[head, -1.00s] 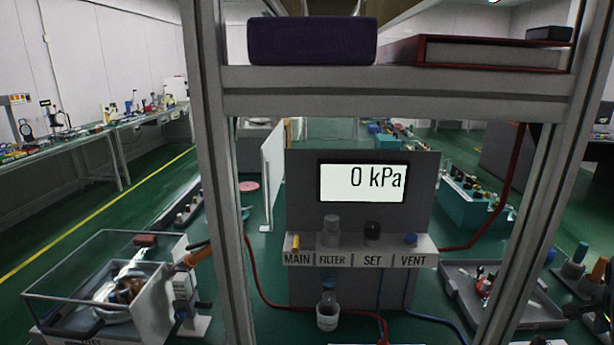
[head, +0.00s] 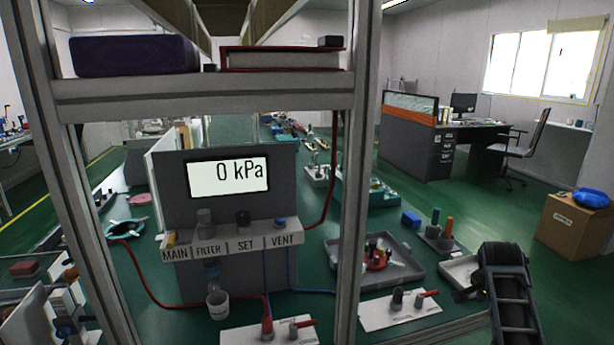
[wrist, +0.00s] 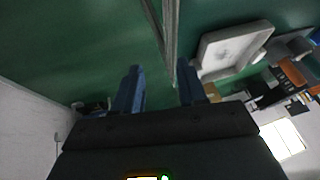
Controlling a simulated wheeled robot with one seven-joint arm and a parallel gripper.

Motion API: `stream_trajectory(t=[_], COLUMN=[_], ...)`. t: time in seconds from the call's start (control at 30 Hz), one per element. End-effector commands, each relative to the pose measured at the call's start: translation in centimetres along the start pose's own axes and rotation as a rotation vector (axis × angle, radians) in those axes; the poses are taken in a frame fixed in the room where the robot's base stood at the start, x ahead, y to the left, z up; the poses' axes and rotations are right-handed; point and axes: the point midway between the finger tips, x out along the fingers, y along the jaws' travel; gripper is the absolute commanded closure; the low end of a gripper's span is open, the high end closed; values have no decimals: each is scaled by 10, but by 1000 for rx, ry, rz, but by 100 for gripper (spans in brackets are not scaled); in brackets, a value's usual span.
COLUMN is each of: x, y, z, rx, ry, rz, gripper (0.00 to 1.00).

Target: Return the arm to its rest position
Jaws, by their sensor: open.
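My gripper (wrist: 159,88) shows in the wrist view with its two blue fingers apart and nothing between them. Beyond the fingers are green surface and a grey metal bar. In the head view a dark, ribbed part of my arm (head: 508,290) stands at the lower right, right of the metal frame. The fingertips cannot be made out clearly there.
A metal frame (head: 347,200) stands close in front, its shelf (head: 200,97) holding a purple box (head: 134,55) and a red book (head: 282,59). Behind it are a gauge panel (head: 170,200) reading 0 kPa, hoses, and a grey tray (head: 345,277). A white tray (wrist: 232,48) lies near the fingers in the wrist view.

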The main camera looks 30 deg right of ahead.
Motion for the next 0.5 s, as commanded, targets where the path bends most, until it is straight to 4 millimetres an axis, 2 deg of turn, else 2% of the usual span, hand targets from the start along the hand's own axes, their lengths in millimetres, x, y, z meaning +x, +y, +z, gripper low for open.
stream_trajectory(t=[0.33, 0.5], x=[14, 14], y=[28, 58], z=[62, 114], rx=[-189, -358], ry=[54, 98], rz=[-100, -197], gripper=[59, 59])
